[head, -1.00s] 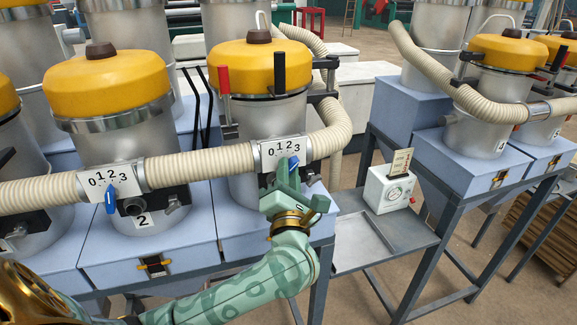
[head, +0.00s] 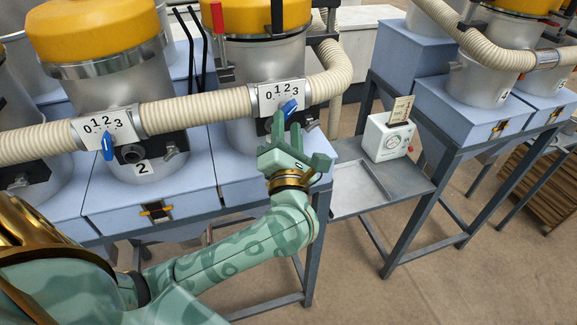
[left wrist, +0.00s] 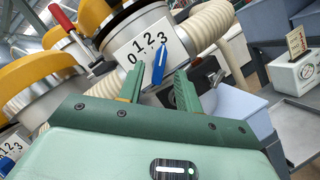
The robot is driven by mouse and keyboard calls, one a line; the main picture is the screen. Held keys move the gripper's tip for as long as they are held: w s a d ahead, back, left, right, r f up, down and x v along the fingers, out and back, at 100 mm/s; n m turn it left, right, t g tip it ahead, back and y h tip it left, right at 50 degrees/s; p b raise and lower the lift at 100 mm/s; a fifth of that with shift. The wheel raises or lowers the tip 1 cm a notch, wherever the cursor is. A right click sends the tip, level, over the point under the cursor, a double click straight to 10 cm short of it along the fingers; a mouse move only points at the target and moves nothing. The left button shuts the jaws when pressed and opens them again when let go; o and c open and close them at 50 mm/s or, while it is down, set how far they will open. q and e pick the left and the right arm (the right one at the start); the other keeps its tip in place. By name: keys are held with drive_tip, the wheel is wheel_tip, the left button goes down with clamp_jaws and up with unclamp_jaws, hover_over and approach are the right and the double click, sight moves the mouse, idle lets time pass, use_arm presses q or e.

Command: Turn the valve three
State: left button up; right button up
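The valve dial plate (head: 267,98), marked 0 to 3, sits on the hose at the right-hand hopper of the near row. Its blue handle (head: 289,106) is tilted to the right, with its tip toward the 3. In the left wrist view the blue handle (left wrist: 159,64) also has its tip close under the 3. My left gripper (head: 285,131) is just below and in front of the handle. My right gripper is not in view.
A second dial plate (head: 103,129) with a blue handle (head: 106,147) is on the hopper labelled 2 to the left. A ribbed cream hose (head: 195,112) joins the two. A white box with a dial (head: 388,137) stands right of a grey tray (head: 361,188).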

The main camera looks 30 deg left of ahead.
use_arm(q)
drive_tip(key=b+v, duration=0.2)
drive_tip(key=v, duration=1.1)
drive_tip(key=shift+s, duration=0.2)
drive_tip(key=shift+d+f, duration=0.1)
